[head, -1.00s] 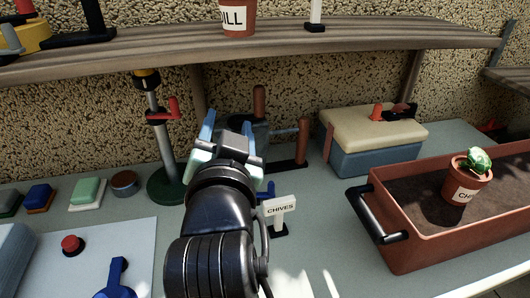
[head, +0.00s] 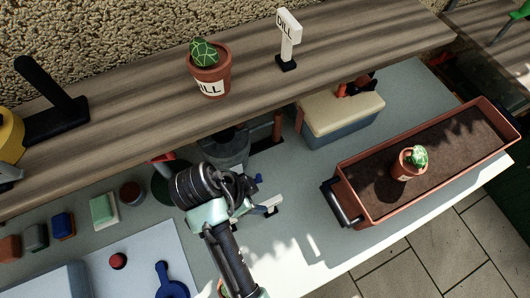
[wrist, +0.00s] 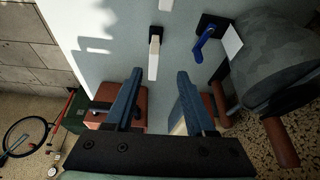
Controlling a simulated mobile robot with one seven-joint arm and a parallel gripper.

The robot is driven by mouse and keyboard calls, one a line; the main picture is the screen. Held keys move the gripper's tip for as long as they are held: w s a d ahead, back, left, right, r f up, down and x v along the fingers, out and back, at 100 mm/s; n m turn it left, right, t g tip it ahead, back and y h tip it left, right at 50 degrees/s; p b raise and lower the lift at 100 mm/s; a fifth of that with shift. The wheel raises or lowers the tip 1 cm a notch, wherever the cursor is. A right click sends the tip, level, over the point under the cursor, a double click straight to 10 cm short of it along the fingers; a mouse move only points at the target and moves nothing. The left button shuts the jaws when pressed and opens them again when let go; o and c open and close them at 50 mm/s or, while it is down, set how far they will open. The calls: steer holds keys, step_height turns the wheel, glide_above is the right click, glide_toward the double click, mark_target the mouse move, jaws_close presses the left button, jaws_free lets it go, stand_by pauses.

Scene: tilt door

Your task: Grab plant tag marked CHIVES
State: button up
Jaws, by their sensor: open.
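The white CHIVES tag (head: 268,204) stands on the grey bench on a small dark base, seen from above, its lettering not readable now. In the wrist view a white tag (wrist: 154,58), which looks like the same one, lies just beyond my fingertips, roughly between their lines. My gripper (wrist: 160,73) is open and empty, its two blue fingers apart. In the head view my wrist is just left of the tag and the fingers cannot be made out.
A blue handle (wrist: 203,42) on a black base is close beside the tag. A round grey container (wrist: 270,60) is to its right. A wooden shelf (head: 340,50) with a DILL pot (head: 209,82) and DILL tag (head: 289,25) overhangs the back. A brown planter (head: 345,170) stands right.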

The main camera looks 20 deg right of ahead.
mark_target(274, 205)
steer(key=x, duration=0.8)
steer(key=s+p+x, duration=0.1)
steer(key=x, duration=0.3)
steer(key=shift+d+f, duration=0.2)
steer(key=shift+f, duration=0.2)
jaws_close()
